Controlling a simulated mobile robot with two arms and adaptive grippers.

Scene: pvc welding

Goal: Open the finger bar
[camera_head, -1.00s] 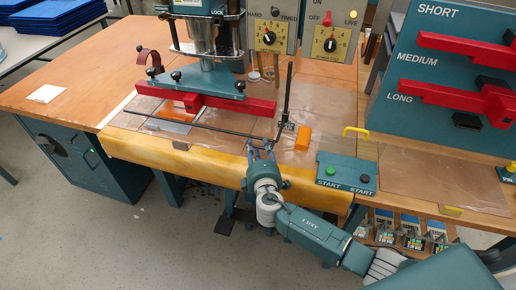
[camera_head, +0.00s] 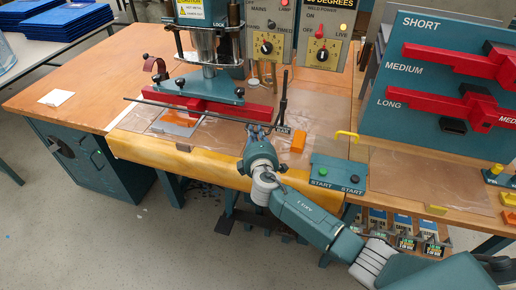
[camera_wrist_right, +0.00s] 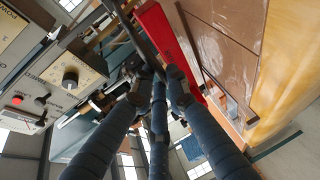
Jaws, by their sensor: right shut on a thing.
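The finger bar (camera_head: 190,110) is a long thin dark rod running across the front of the press, its right end by the upright black post (camera_head: 283,101). In the head view it crosses in front of the red electrode bar (camera_head: 262,112). My right gripper (camera_head: 258,129) is shut on the finger bar near its right end, reaching in from the front. In the right wrist view, my gripper's fingers (camera_wrist_right: 158,78) meet at the dark bar, with the red electrode bar (camera_wrist_right: 164,38) beside it. My left gripper is not in view.
An orange block (camera_head: 298,141) lies right of the post. The START button box (camera_head: 338,174) stands at the table's front edge. A teal rack (camera_head: 440,85) with red bars stands at the right. The wooden table (camera_head: 75,80) is mostly clear at the left.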

